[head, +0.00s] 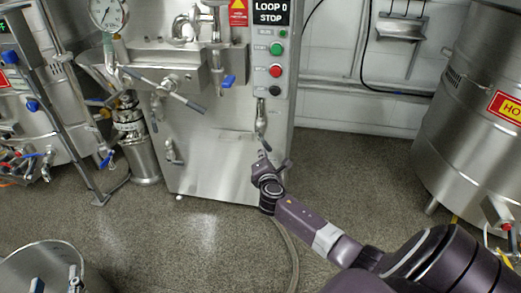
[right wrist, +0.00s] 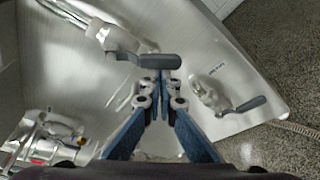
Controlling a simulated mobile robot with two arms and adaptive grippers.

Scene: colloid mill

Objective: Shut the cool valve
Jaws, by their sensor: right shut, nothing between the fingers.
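Two silver valves with grey lever handles are on the steel cabinet front in the right wrist view. One valve (right wrist: 112,36) is at upper centre, its handle lying sideways just beyond my fingertips. The other valve (right wrist: 208,92) is to the right, its handle slanted, beside a small label too blurred to read. I cannot tell which is the cool valve. In the head view, a valve (head: 261,116) on the cabinet's right side is just above my right gripper (head: 266,157). My right gripper, also in the right wrist view (right wrist: 158,78), is shut and empty; contact with the handle is unclear. My left gripper is out of view.
The steel cabinet (head: 210,165) carries a button panel (head: 274,45) above and a T-bar handle (head: 165,88) at left. A large steel tank (head: 465,110) stands at right. A hose (head: 291,245) runs along the floor. Open floor lies in front of the cabinet.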

